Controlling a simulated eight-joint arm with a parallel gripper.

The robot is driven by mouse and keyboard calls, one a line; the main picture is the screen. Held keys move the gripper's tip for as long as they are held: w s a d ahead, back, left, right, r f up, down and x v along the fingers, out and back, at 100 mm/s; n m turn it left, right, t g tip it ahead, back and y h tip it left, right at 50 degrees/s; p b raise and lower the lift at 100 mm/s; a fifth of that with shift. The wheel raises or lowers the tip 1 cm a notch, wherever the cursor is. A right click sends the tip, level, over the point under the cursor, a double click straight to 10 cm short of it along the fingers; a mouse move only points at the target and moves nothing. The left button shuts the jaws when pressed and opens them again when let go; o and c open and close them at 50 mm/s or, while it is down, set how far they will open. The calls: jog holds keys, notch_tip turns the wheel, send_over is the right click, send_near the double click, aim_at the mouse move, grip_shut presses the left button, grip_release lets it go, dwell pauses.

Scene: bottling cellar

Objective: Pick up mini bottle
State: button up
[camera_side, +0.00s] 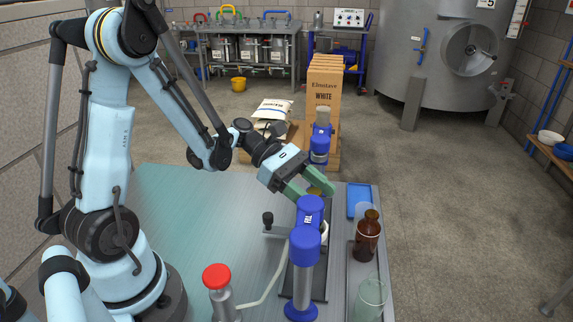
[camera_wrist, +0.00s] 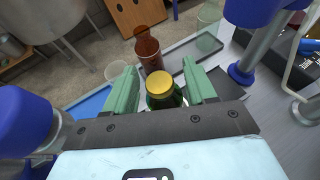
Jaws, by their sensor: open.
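The mini bottle is a small dark green bottle with a gold cap (camera_wrist: 160,83). In the wrist view it stands between the two green fingers of my gripper (camera_wrist: 160,88). The fingers are apart, with one on each side of the cap, and I see no clear contact. In the side view my gripper (camera_side: 316,192) is low over the far right part of the bench. There only a bit of the gold cap (camera_side: 315,191) shows between the fingers. The bottle's lower body is hidden in both views.
Blue-headed bench devices stand before (camera_side: 304,245) and behind (camera_side: 320,147) my gripper. To the right, a brown bottle (camera_side: 367,240) and a clear glass (camera_side: 370,297) stand by the bench edge, near a blue tray (camera_side: 354,205). The bench's left part (camera_side: 200,200) is clear.

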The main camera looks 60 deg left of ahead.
jog(key=shift+x, duration=0.9)
grip_shut()
